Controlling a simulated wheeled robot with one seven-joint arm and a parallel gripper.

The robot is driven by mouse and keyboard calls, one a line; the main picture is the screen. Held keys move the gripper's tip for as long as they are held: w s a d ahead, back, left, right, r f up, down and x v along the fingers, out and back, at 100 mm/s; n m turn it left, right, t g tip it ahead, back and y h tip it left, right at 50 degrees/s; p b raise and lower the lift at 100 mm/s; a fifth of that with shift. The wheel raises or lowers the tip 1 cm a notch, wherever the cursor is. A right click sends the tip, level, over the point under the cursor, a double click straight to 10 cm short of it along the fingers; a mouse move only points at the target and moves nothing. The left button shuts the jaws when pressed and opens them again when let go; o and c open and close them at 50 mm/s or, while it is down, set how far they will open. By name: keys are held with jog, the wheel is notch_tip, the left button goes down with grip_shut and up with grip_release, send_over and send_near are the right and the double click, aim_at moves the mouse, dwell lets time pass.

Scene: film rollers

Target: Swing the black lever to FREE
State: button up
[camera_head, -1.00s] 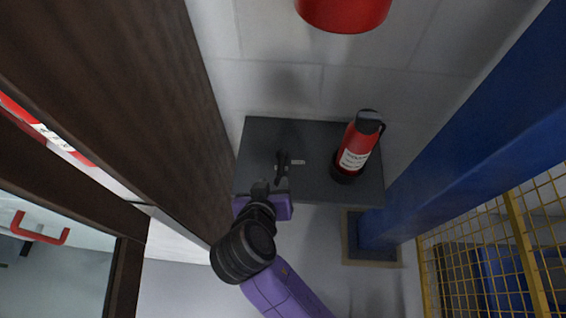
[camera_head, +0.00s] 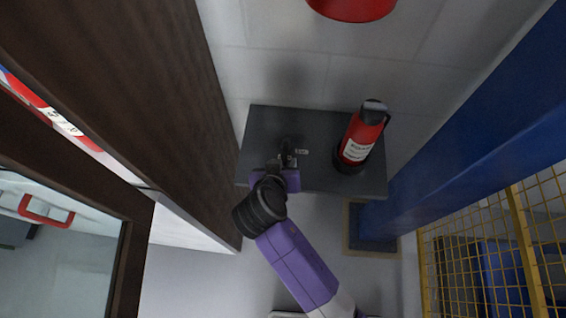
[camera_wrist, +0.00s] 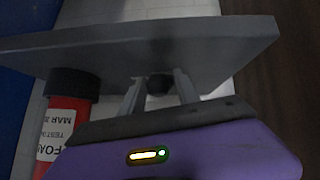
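The black lever (camera_head: 287,144) stands on a dark grey shelf (camera_head: 325,122) in the head view, mostly hidden by my gripper. A small pale label (camera_head: 301,152) lies just right of it; I cannot read it. My gripper (camera_head: 287,160) is at the lever, coming from the shelf's front edge. In the wrist view, the two grey fingers of my gripper (camera_wrist: 159,82) stand apart, one on each side of the lever's round black end (camera_wrist: 159,84). I cannot tell whether either finger touches it.
A red fire extinguisher (camera_head: 360,140) stands on the shelf right of the lever and shows at left in the wrist view (camera_wrist: 62,130). A dark wooden frame (camera_head: 150,100) is close on the left. A blue column (camera_head: 480,130) and yellow mesh (camera_head: 480,250) are at right.

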grip_shut()
dwell(1.3)
